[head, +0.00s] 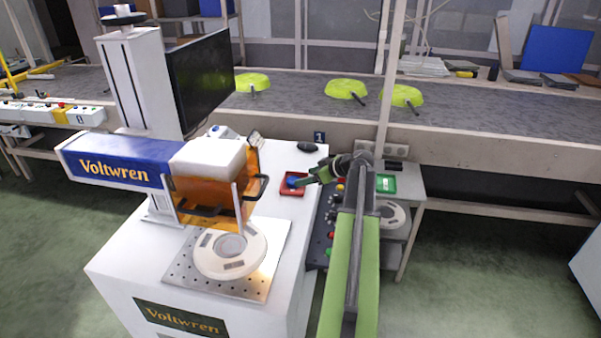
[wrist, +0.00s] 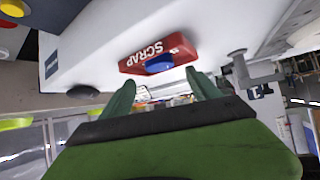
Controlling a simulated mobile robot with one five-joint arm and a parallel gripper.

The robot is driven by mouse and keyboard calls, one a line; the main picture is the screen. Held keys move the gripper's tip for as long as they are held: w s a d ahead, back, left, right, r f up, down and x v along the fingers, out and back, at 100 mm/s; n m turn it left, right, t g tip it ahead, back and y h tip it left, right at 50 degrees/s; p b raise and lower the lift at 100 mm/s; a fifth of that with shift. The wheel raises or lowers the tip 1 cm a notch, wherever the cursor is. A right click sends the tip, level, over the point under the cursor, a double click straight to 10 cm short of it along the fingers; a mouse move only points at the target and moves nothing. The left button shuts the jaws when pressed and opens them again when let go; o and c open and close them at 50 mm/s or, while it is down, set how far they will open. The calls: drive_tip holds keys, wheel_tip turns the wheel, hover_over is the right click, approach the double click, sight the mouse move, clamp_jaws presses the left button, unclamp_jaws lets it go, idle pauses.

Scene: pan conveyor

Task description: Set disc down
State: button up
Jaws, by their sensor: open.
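A blue disc (head: 293,181) sits in the small red tray (head: 294,194) on the white machine top. In the wrist view the tray (wrist: 135,64) reads SCRAP, and the disc (wrist: 159,63) lies in it by the side nearer my fingers. My gripper (head: 307,180) is at the right side of the red tray. In the wrist view my gripper (wrist: 160,88) is open, its two green fingers apart with nothing between them. The disc is just beyond the fingertips and looks clear of them.
The Voltwren marking machine (head: 115,168) stands left of the tray, with a round white fixture (head: 230,252) on its plate. A green tray (head: 386,184) is on a side stand at right. A conveyor (head: 300,95) with yellow-green pans (head: 346,89) runs behind.

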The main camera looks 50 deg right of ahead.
drive_tip(key=p+v, duration=0.2)
drive_tip(key=v, duration=0.4)
drive_tip(key=shift+s, duration=0.15)
